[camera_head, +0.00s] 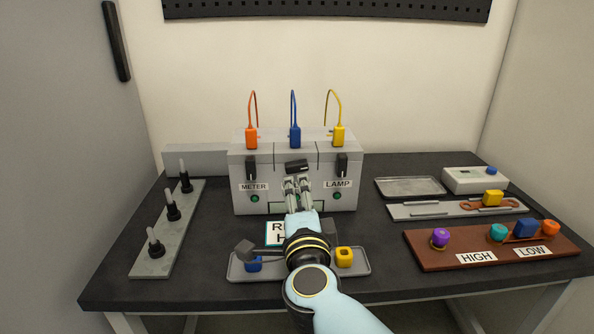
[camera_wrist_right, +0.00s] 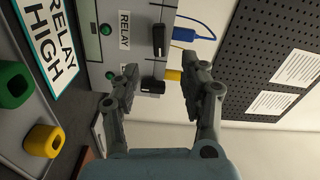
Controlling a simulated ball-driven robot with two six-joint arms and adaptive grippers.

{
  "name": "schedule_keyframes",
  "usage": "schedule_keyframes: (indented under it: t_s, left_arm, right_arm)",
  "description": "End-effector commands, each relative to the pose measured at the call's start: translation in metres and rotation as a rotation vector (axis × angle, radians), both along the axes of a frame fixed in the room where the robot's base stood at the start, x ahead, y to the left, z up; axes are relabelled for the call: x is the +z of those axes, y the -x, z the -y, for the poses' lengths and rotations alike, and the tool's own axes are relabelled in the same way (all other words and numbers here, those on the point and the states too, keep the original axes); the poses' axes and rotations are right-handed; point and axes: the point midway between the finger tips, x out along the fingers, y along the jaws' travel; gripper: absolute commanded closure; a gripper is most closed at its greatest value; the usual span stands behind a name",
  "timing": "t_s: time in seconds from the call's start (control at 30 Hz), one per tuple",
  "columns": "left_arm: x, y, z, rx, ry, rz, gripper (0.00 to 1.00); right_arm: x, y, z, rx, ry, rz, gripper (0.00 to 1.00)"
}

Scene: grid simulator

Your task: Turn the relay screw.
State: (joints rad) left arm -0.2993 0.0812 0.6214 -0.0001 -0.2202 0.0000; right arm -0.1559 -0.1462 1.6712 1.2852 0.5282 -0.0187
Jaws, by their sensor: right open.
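The grey relay box (camera_head: 245,190) stands at the back of the table. Its middle black screw knob, the relay screw (camera_head: 297,166), lies sideways, while the METER knob (camera_head: 252,167) and LAMP knob (camera_head: 342,166) stand upright. The relay screw also shows beside the RELAY label in the right wrist view (camera_wrist_right: 158,38). My right gripper (camera_head: 297,183) is open and empty, just below the relay screw in the head view. In the wrist view its spread fingers (camera_wrist_right: 160,82) frame the LAMP knob (camera_wrist_right: 153,86); contact with any knob cannot be seen. My left gripper is out of view.
Orange, blue and yellow plugs (camera_head: 295,137) stand on the box top. A RELAY HIGH card (camera_wrist_right: 55,45) and a tray (camera_head: 362,266) with coloured blocks are in front, partly behind my arm. A pegged plate (camera_head: 155,255) lies left, a brown HIGH/LOW board (camera_head: 440,258) right.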

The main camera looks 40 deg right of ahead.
Motion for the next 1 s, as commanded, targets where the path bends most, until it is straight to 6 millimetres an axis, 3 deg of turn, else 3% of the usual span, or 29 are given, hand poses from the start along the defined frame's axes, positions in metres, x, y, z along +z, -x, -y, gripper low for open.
schedule_keyframes:
  t_s: [0.53,0.7,1.0]
  left_arm:
    - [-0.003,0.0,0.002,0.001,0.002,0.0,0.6]
    - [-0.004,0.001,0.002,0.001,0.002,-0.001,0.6]
    - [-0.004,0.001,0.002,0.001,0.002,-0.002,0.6]
  right_arm:
    - [0.0,-0.077,0.05,-0.012,-0.005,0.003,0.56]
    - [0.0,-0.088,0.057,-0.013,-0.006,0.002,0.56]
    - [0.0,-0.09,0.057,-0.013,-0.006,0.002,0.57]
